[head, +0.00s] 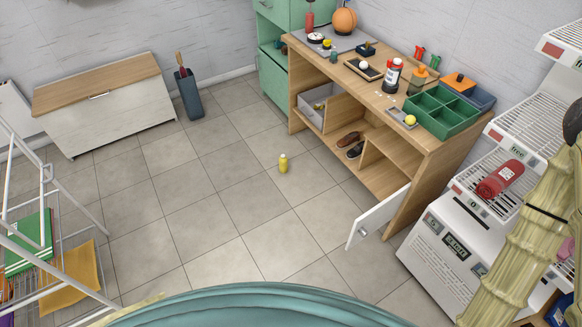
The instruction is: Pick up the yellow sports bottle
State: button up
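A wooden workbench (335,85) with an open lower door (379,216) stands right of the bottle. A white shelf unit (445,248) is further right. A wood-topped chest (105,98) stands back left, a white rack (75,195) front left. A teal curved rim (250,305) crosses the bottom.

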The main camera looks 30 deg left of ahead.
aim_at(283, 166)
jog(key=u, duration=0.55)
jog(key=k, duration=0.65)
jog(key=u, duration=1.25)
jog(key=i, duration=2.3)
jog(key=z, duration=0.7)
jog(key=i, duration=0.3)
jog(key=z, duration=0.35)
